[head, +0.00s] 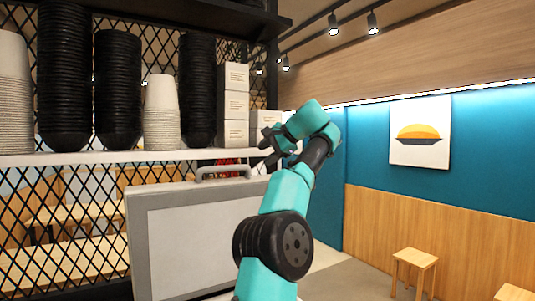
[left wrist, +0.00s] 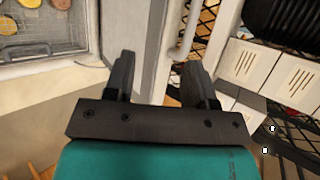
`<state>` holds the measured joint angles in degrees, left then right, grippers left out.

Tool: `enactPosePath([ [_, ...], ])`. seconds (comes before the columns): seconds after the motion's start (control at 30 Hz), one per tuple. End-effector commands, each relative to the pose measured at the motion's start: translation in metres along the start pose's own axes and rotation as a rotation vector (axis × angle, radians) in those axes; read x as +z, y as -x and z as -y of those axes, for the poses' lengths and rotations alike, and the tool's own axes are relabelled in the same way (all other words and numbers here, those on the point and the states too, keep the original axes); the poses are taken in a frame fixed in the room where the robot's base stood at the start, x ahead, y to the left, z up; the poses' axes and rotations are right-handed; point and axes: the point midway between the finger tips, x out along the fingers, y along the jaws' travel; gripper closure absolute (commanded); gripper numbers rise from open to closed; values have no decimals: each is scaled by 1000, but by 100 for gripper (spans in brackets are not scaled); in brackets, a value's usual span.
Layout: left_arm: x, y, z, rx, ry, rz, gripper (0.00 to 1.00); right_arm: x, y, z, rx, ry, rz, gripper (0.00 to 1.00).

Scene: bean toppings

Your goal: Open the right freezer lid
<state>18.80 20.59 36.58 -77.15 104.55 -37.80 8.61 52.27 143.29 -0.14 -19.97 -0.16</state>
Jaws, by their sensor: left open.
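The freezer lid (head: 205,245) is a pale grey framed panel standing raised, close to upright, in the head view. Its grey bar handle (head: 223,170) runs along the top edge. My left gripper (head: 272,146) is at the lid's upper right, just right of the handle. In the left wrist view its two fingers (left wrist: 160,80) are apart with nothing held between them. The lid's edge (left wrist: 151,45) and the handle (left wrist: 185,35) lie just beyond the fingertips. I cannot tell whether a finger touches the lid. My right gripper is not in view.
A shelf (head: 100,158) behind the lid holds stacked black bowls (head: 118,90), paper cups (head: 161,110) and white boxes (head: 235,105). A black lattice stands behind it. Food in a compartment (left wrist: 75,50) shows in the left wrist view.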

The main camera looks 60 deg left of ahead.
Motion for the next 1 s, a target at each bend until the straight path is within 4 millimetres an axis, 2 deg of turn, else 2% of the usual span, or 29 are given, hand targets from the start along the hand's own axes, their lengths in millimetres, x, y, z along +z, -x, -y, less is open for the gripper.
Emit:
enactPosePath([
  [0.37,0,0,0,-4,3,4,49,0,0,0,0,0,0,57],
  [0.53,-2,-8,3,-61,45,49,49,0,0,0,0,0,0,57],
  [0.77,-8,-32,6,-274,167,142,49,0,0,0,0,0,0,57],
  [1.0,-22,-58,-5,-533,261,138,49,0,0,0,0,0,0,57],
])
